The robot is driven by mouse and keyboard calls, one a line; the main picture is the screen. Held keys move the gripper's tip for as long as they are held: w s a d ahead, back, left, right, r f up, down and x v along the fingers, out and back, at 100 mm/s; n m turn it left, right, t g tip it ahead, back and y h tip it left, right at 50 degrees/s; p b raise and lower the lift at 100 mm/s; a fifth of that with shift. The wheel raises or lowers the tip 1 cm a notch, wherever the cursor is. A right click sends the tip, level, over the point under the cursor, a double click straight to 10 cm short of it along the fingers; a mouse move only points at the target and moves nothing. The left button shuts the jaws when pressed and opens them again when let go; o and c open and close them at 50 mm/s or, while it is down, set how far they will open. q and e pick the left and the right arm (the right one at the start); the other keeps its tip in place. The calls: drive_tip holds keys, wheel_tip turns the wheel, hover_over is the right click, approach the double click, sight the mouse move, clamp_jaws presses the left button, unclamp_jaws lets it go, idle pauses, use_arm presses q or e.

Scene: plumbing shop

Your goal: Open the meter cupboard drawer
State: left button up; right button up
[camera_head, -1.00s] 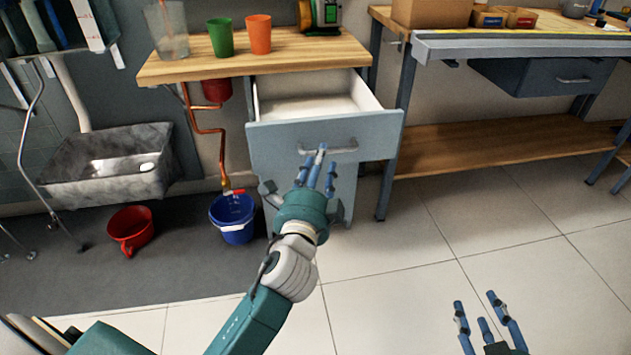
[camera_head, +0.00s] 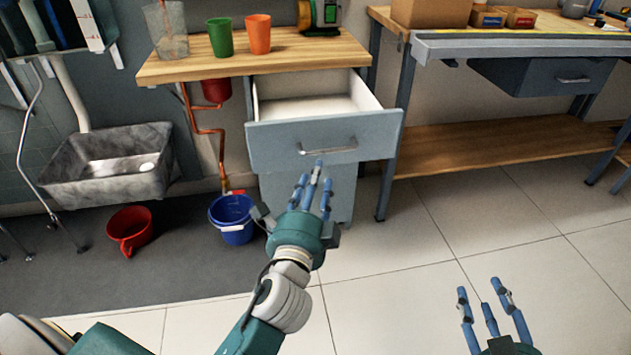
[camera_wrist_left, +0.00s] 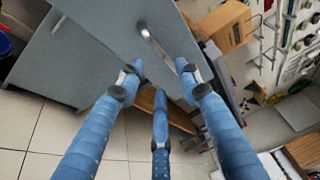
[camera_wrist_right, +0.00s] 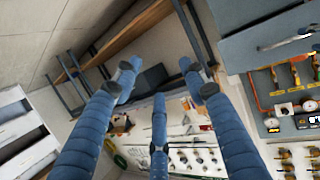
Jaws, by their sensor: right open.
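The meter cupboard drawer (camera_head: 325,141) is grey-blue and pulled out from under a wooden top, with its white inside showing. Its metal handle (camera_head: 327,148) runs across the front, and the handle also shows in the left wrist view (camera_wrist_left: 158,48). My left gripper (camera_head: 312,180) is open, just below and in front of the handle. Its fingers are spread and hold nothing; they look apart from the handle. My right gripper (camera_head: 488,295) is open and empty at the lower right, over the tiled floor, far from the drawer.
An orange cup (camera_head: 258,34), a green cup (camera_head: 220,37) and a clear container (camera_head: 167,30) stand on the wooden top. A blue bucket (camera_head: 232,218) and a red bucket (camera_head: 130,229) are on the floor at left. A workbench (camera_head: 520,44) stands right. Tiled floor ahead is clear.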

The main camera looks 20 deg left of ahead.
drive_tip(key=shift+f, duration=0.1)
drive_tip(key=shift+s+d+f+g, duration=0.15)
drive_tip(key=shift+s+f+g, duration=0.15)
drive_tip(key=shift+f, duration=0.35)
drive_tip(key=shift+s+d+f+g, duration=0.2)
drive_tip(key=shift+s+f, duration=0.2)
drive_tip(key=shift+f, duration=0.2)
drive_tip(key=shift+r, duration=0.1)
